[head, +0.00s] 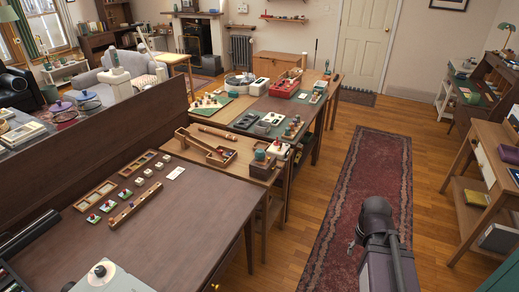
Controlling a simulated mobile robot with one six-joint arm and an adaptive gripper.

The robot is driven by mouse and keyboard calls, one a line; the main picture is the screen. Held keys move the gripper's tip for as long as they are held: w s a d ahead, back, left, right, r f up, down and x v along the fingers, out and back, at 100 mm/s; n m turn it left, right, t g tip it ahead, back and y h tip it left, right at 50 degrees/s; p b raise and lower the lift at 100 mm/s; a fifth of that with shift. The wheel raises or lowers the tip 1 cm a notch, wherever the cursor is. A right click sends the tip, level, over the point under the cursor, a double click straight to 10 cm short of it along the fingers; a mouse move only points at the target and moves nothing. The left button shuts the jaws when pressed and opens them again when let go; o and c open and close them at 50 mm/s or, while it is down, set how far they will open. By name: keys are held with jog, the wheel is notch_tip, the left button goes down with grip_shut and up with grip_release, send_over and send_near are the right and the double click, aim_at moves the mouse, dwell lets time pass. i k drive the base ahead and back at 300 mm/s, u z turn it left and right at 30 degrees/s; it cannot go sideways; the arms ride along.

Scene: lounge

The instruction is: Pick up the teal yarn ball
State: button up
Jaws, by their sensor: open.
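A small round teal thing (260,155) sits at the right end of the low wooden table in the middle of the picture, at a small wooden box. It may be the teal yarn ball, but it is too small to make out any yarn. A dark part of my own arm rises at the lower right, over the rug and well apart from that table. I cannot make out my gripper's fingers there.
A dark brown table (190,215) with small trays and blocks fills the lower left. Beyond the low table, a longer table holds a red box (284,88) and a green mat (207,105). A red patterned rug (365,175) lies along the clear aisle. A wooden desk (494,148) stands at right.

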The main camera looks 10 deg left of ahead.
aim_at(261, 155)
jog(key=u, duration=0.35)
jog(key=i, duration=0.65)
jog(key=u, duration=0.7)
jog(key=i, duration=0.45)
jog(key=u, duration=0.25)
